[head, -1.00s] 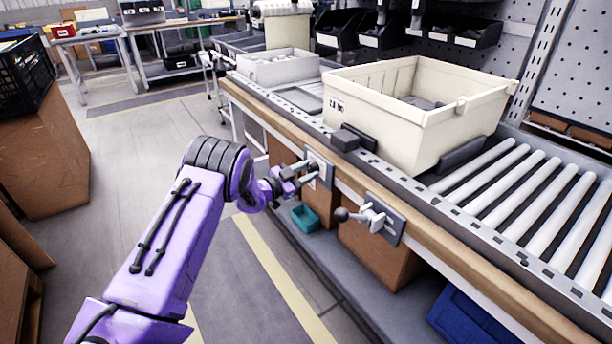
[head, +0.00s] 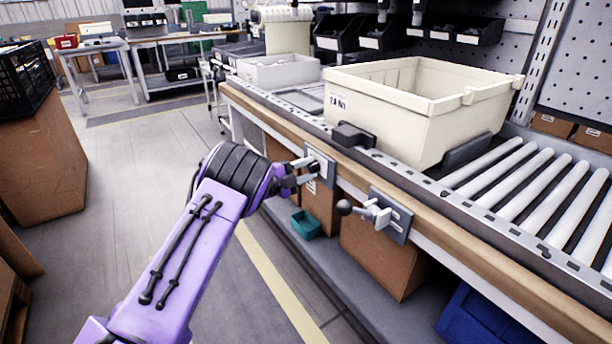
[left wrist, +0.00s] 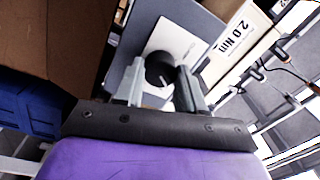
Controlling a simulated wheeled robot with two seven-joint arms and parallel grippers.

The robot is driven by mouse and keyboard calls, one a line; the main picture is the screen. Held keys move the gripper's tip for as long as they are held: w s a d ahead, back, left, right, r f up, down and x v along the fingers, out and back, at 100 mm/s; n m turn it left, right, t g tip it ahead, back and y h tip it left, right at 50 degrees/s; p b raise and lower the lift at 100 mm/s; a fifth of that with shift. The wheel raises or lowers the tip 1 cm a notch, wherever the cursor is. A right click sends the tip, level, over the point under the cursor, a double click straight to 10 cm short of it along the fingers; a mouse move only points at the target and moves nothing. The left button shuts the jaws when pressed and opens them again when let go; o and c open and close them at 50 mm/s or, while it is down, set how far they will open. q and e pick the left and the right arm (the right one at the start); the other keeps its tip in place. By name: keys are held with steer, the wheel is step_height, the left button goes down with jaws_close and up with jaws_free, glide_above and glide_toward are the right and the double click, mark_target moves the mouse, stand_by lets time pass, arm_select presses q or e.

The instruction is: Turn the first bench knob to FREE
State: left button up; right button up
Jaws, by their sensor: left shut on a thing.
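The first bench knob (left wrist: 160,69) is a round black knob with a white pointer line, on a pale plate in the left wrist view. My left gripper (left wrist: 160,84) is shut on it, one grey finger on each side. In the head view my left gripper (head: 303,173) reaches the grey plate (head: 321,163) on the bench's front rail, and the knob itself is mostly hidden there. The plate's lettering is too small to read. My right gripper is not in view.
A second plate (head: 399,228) with a ball-ended lever (head: 368,211) sits further right on the wooden rail. A cream bin (head: 385,115) stands on the conveyor above. A teal box (head: 305,224) and cardboard boxes lie below.

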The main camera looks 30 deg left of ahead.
arm_select(q)
steer(key=shift+m+b, duration=0.45)
steer(key=shift+m, duration=0.25)
steer(key=o, duration=1)
steer(key=shift+o, duration=0.2)
steer(key=shift+s+a, duration=0.1)
steer(key=v, duration=1)
steer(key=shift+s, duration=0.15)
steer(key=shift+a, duration=0.1)
